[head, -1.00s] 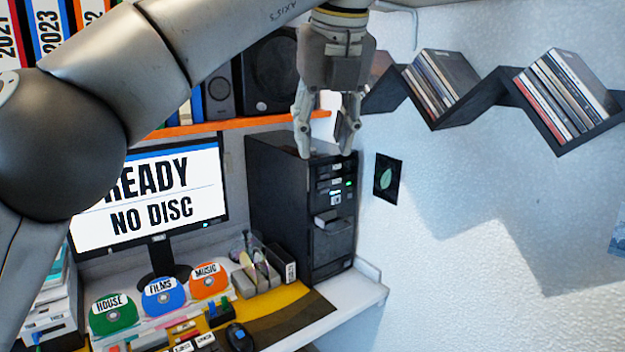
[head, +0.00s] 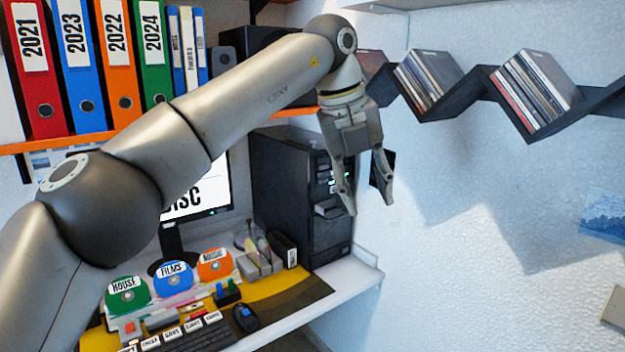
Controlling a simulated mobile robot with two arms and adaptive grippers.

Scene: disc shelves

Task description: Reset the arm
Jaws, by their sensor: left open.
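My left gripper (head: 370,205) hangs open and empty, fingers pointing down, in front of the right side of the black computer tower (head: 285,190). My left arm crosses the view from the lower left and hides most of the monitor (head: 213,188). Only the letters "ISC" show on its screen. The tower's drive tray (head: 328,208) sticks out a little on its front, close to the left finger; I cannot tell whether they touch. My right gripper is not in view.
Three labelled discs, HOUSE (head: 127,293), FILMS (head: 173,279) and MUSIC (head: 214,264), stand on the desk behind a keyboard (head: 190,338) and mouse (head: 245,317). Binders (head: 80,60) fill the orange shelf at upper left. A zigzag wall shelf (head: 470,95) holds disc cases at right.

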